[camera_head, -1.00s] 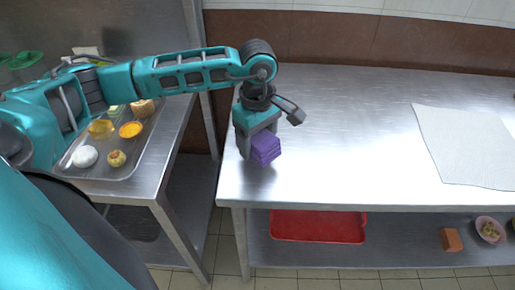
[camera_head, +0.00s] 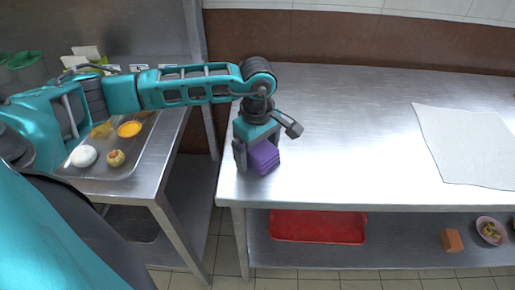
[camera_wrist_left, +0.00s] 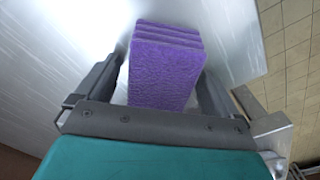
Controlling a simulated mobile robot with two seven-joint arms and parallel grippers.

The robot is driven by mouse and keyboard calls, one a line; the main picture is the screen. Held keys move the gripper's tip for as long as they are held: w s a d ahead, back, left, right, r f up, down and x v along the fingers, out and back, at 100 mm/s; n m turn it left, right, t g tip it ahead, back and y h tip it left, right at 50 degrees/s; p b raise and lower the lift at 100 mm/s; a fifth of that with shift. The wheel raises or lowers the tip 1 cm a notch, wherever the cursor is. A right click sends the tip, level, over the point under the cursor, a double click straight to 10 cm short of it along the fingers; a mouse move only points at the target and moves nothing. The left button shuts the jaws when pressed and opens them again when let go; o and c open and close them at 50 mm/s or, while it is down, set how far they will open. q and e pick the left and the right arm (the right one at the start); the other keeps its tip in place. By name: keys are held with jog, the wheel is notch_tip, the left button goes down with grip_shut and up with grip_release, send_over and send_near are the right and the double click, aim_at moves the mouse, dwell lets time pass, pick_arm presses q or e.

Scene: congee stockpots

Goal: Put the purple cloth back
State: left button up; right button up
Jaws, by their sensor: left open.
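The purple cloth (camera_head: 264,158) is a folded, layered block on the left end of the steel table. It also shows in the left wrist view (camera_wrist_left: 165,72), between the two fingers. My left gripper (camera_head: 257,163) points down over the cloth, with one finger on each side of it. Its jaws are open, with a narrow gap visible beside the cloth in the left wrist view (camera_wrist_left: 160,85). My right gripper is not in view.
A pale grey cloth (camera_head: 465,145) lies flat on the table's right side; the middle is bare. A metal tray (camera_head: 130,160) with food items stands on the left counter. Below the table, a shelf holds a red tray (camera_head: 318,227), an orange-brown block (camera_head: 452,240) and a bowl (camera_head: 491,230).

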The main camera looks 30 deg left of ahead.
aim_at(257, 146)
pick_arm(q)
jog(key=shift+r, duration=0.15)
notch_tip(257, 146, up, 11)
jog(key=shift+f+p, duration=0.2)
jog(key=shift+p, duration=0.3)
jog(key=shift+r, duration=0.7)
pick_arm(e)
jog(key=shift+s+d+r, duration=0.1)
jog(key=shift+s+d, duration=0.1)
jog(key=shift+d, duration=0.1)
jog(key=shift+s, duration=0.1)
